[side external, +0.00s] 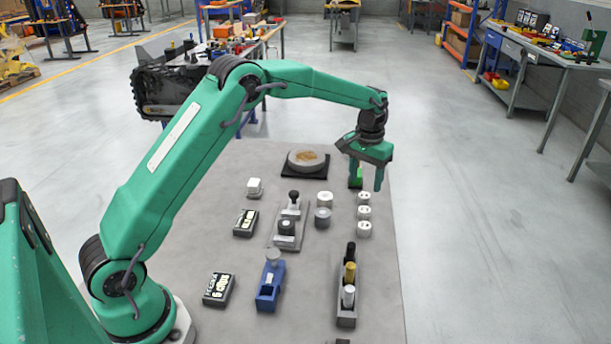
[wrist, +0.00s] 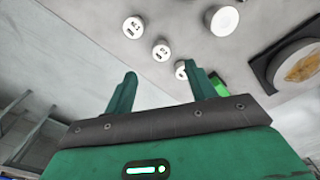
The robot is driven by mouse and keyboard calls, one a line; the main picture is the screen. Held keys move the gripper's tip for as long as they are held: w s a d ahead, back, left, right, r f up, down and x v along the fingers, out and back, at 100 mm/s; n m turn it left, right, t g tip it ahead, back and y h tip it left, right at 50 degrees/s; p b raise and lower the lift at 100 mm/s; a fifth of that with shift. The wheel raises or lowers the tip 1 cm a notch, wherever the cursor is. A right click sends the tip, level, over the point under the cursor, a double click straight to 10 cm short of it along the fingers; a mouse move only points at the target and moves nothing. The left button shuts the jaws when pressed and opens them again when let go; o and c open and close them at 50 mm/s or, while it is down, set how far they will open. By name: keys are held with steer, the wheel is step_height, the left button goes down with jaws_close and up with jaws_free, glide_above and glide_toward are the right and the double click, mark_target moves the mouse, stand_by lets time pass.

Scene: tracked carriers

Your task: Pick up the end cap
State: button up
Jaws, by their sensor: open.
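Several small white round pieces stand on the grey work mat. Three labelled ones form a row at the right, the nearest (side external: 364,229) and the farthest (side external: 364,197). The wrist view shows labelled tops (wrist: 133,27) too, one partly behind a finger. A plain white cylinder (side external: 325,198) stands left of the row and also shows in the wrist view (wrist: 222,19). I cannot tell which piece is the end cap. My gripper (side external: 368,180) is open and empty, pointing down beyond the row; its two fingers also show in the wrist view (wrist: 160,70).
A bright green object (side external: 355,178) is partly hidden by my gripper. A round dish (side external: 306,161) lies behind. A grey cylinder (side external: 322,218), grey fixture (side external: 290,240), blue holder (side external: 268,295), dark boxes (side external: 246,223) and a grey rack (side external: 345,318) with three cylinders stand nearer. The mat's right edge is clear.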

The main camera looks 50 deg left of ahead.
mark_target(365, 209)
steer(key=shift+w+a+f, duration=0.1)
steer(key=shift+w+f, duration=0.15)
steer(key=shift+f, duration=0.35)
steer(key=shift+w+f, duration=0.25)
steer(key=shift+f, duration=1.6)
steer(key=shift+w+f, duration=0.15)
steer(key=shift+f, duration=2.4)
steer(key=c, duration=1.1)
